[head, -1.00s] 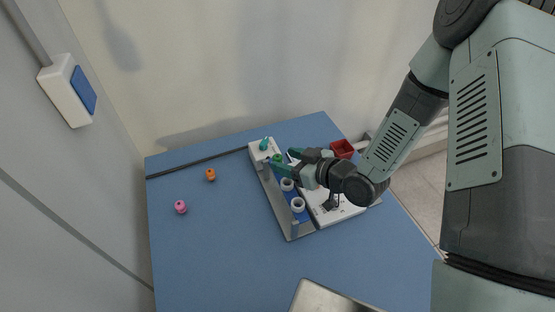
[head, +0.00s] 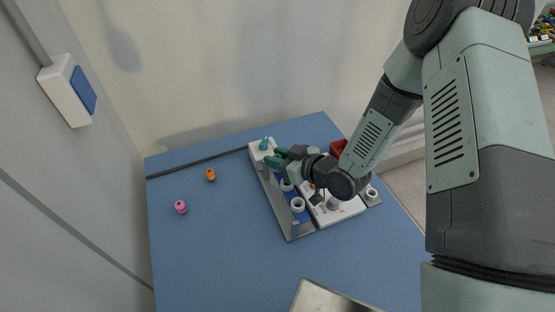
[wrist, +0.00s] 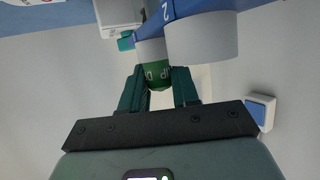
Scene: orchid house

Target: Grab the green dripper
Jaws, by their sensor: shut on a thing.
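The green dripper (wrist: 157,76) sits between the two fingers of my gripper (wrist: 158,82) in the wrist view, with pale lettering on its side. My gripper is shut on it. In the head view my gripper (head: 280,158) is over the back part of the rack (head: 290,232), and its fingers hide most of the green dripper. In the wrist view the dripper is close to a white ring and the blue numbered strip. I cannot tell whether it is still seated in the rack.
A teal piece (head: 265,144) stands on the white block behind my gripper. White rings (head: 298,204) line the blue strip. An orange piece (head: 210,175) and a pink piece (head: 181,207) lie left on the blue table. A red box (head: 338,147) is partly behind my arm.

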